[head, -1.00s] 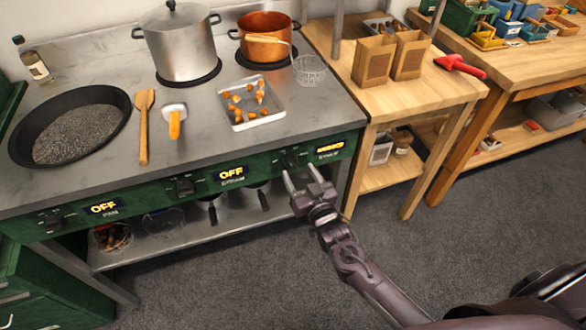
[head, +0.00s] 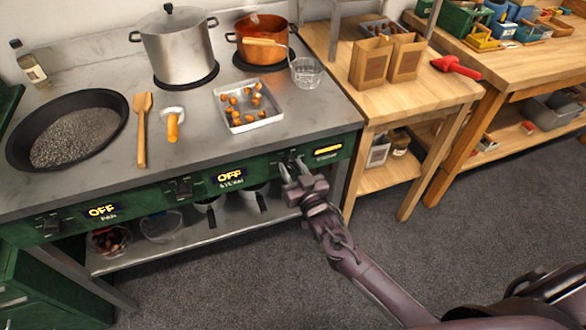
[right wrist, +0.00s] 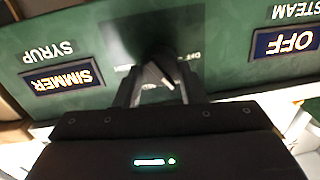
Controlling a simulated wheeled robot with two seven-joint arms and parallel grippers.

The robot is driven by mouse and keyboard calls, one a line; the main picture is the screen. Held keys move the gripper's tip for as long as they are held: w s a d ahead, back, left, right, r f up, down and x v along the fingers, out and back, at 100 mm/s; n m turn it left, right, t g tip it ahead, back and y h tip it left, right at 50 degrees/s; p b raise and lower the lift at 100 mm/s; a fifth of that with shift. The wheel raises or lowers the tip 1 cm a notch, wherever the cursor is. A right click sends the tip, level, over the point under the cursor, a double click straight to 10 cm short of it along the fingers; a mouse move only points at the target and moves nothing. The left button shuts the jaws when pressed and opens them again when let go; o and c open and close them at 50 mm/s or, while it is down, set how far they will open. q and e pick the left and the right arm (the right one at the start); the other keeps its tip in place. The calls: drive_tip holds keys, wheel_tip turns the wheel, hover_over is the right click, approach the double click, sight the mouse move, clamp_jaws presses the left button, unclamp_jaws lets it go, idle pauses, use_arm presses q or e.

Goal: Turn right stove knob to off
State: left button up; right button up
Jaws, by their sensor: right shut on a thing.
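The right stove knob (right wrist: 158,68) is dark and sits on the green front panel (right wrist: 210,20). In the right wrist view the fingers of my right gripper (right wrist: 155,90) stand on both sides of it, shut on it. The display beside it, labelled SYRUP, reads SIMMER (right wrist: 62,79). In the head view my right gripper (head: 291,170) reaches the right end of the stove panel and partly hides the knob, and the syrup display (head: 328,150) is too blurred to read. My left gripper is not in view.
The steam display (head: 229,175) and pan display (head: 102,211) read OFF. On the stovetop are a copper pot (head: 258,48), a steel pot (head: 178,50), a chestnut tray (head: 272,118) and a black pan (head: 18,140). A wooden table (head: 440,90) stands to the right.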

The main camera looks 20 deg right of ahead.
drive_tip(key=shift+n, duration=0.3)
drive_tip(key=n+p, duration=0.1)
drive_tip(key=n, duration=0.1)
drive_tip(key=shift+a+r+n, duration=0.1)
drive_tip(key=shift+r+n, duration=0.05)
drive_tip(key=shift+n, duration=0.15)
drive_tip(key=n+p, duration=0.1)
drive_tip(key=n, duration=0.1)
drive_tip(key=shift+n, duration=0.3)
drive_tip(key=n+p, duration=0.1)
drive_tip(key=n, duration=0.4)
drive_tip(key=shift+a+n+g+h+p, duration=0.15)
drive_tip(key=shift+n+g+h+p, duration=0.15)
drive_tip(key=shift+n+g+p, duration=0.1)
drive_tip(key=o, duration=1)
